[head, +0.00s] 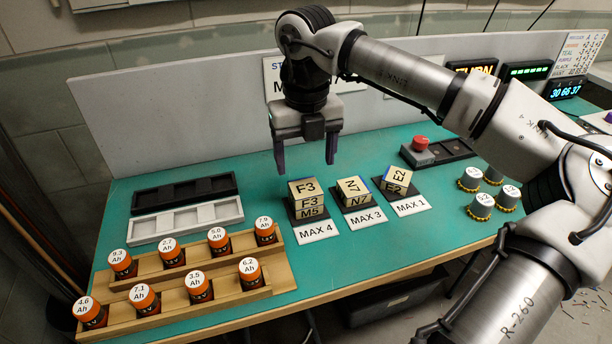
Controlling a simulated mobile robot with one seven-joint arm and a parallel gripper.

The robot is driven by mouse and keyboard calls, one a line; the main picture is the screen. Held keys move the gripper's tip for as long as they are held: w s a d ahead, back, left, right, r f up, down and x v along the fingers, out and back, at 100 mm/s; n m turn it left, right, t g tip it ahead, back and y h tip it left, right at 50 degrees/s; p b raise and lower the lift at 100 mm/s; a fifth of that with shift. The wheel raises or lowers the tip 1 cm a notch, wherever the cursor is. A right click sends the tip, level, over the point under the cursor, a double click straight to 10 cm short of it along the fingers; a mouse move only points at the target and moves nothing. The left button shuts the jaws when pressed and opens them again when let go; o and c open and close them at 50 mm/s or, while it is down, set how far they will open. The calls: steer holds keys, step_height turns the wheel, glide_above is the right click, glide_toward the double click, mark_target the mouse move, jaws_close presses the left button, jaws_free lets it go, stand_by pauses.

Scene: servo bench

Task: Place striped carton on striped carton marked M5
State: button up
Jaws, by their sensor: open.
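At the left black pad, a tan carton marked F3 (302,188) sits on top of the carton marked M5 (312,212); the two look roughly aligned. Dark and blue edging shows on the cartons, but the stripes are too small to make out clearly. My gripper (306,166) is open and empty, fingers pointing down, above the F3 carton and apart from it. A carton marked N7 (354,190) stands on the middle pad, and a carton marked E2 (397,178) on the right pad.
Cards reading MAX 4 (317,231), MAX 3 (365,217) and MAX 1 (411,206) lie before the pads. Orange-capped cells (172,250) fill a wooden rack at front left. Empty trays (185,219) lie behind it.

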mark_target(306, 189)
step_height(306, 189, up, 6)
steer(key=shift+f, duration=0.1)
